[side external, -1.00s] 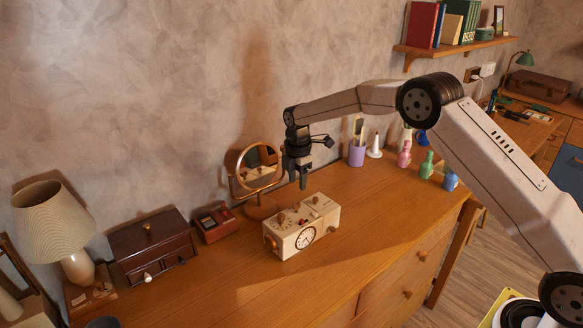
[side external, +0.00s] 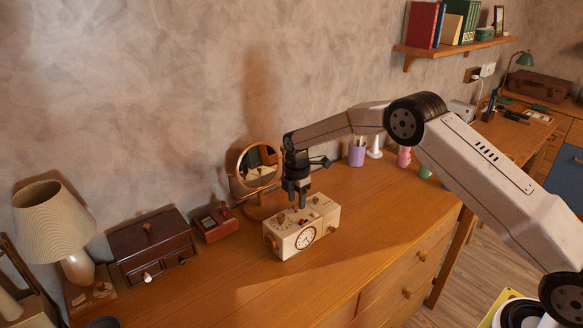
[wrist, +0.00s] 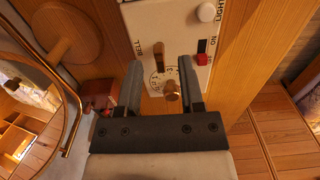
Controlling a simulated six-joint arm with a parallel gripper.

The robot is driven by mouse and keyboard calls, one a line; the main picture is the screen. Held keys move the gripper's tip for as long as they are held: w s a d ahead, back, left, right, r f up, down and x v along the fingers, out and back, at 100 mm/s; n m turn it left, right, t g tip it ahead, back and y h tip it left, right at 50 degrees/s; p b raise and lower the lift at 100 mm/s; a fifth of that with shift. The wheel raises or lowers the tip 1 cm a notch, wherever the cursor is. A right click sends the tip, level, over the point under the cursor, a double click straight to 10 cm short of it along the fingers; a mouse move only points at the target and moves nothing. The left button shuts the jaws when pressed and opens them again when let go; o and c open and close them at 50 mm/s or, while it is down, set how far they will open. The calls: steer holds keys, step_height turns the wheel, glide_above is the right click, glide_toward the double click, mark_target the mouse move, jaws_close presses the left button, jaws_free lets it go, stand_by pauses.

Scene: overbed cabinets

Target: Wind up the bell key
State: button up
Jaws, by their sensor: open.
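A cream clock box (side external: 318,232) with a round clock face on its front stands on the wooden dresser. The wrist view shows its top panel (wrist: 172,22) from above. A brown upright key (wrist: 159,56) stands beside the lettering "BELL", just past a small numbered dial. A brass round-ended knob (wrist: 171,91) shows nearer, between my fingers. My gripper (side external: 297,204) points down just above the box top. It also shows in the wrist view (wrist: 160,65), open, one finger on each side of the dial and knob. I cannot tell whether the fingers touch anything.
A round mirror (side external: 259,166) on a stand is close behind the box. A small red box (side external: 215,224), a dark drawer chest (side external: 151,245) and a lamp (side external: 54,221) stand left. A purple cup (side external: 357,154) stands back right. The dresser front is clear.

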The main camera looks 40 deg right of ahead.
steer(key=shift+f, duration=0.65)
jaws_close()
steer(key=shift+m, duration=0.3)
